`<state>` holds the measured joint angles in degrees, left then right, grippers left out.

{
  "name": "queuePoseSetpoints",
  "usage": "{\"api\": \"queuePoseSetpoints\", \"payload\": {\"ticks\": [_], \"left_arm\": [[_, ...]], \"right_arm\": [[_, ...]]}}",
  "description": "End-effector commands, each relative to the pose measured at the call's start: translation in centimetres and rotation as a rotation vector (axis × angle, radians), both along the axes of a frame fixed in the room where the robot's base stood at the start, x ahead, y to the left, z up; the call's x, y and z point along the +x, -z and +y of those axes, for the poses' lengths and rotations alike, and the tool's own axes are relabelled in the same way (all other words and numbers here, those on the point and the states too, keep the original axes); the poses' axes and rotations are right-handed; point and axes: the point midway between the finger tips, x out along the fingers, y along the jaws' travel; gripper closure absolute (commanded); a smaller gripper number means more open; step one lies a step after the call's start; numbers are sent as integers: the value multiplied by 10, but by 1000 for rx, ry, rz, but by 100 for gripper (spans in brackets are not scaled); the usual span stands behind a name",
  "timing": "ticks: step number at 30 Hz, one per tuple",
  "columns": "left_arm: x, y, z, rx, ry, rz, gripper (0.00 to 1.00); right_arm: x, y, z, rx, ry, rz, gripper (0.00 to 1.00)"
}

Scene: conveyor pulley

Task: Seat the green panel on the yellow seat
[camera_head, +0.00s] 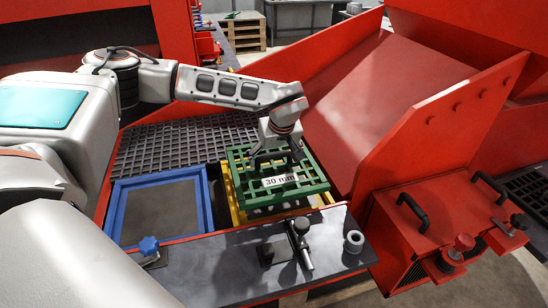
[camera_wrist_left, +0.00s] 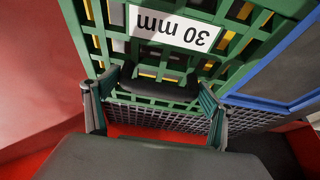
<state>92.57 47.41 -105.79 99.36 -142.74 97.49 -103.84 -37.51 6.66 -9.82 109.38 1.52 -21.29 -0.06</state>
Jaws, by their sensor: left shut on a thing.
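The green panel (camera_head: 284,193) is a grid with a white "30 mm" label, and it lies over the yellow seat (camera_head: 234,209) in the head view. Yellow shows at the panel's left and front edges and through its openings. I cannot tell whether the panel touches the seat. My left gripper (camera_head: 272,158) is shut on the panel near its far edge. My right gripper is not in view.
A blue frame (camera_head: 117,208) sits left of the seat, with a dark mesh (camera_head: 180,143) behind. A dark front ledge (camera_head: 220,263) carries a clamp (camera_head: 300,240), a blue knob (camera_head: 149,245) and a grey ring (camera_head: 354,241). Red chute walls (camera_head: 440,135) rise on the right.

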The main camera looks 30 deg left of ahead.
Motion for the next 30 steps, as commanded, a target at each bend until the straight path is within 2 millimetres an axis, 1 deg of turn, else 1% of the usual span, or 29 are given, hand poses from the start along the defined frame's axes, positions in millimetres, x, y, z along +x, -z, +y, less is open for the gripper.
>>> {"api": "queuePoseSetpoints", "payload": {"ticks": [2, 8, 19, 24, 30], "left_arm": [[2, -3, -1, 0, 2, -6, 72], [1, 2, -1, 0, 2, -5, 72], [1, 23, -1, 0, 1, -4, 72], [1, 32, -1, 0, 1, -4, 72], [1, 37, -1, 1, 2, -5, 72]], "right_arm": [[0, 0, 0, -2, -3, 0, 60], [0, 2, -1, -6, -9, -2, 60], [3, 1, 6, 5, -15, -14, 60], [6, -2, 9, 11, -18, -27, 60], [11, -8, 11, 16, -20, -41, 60]]}}
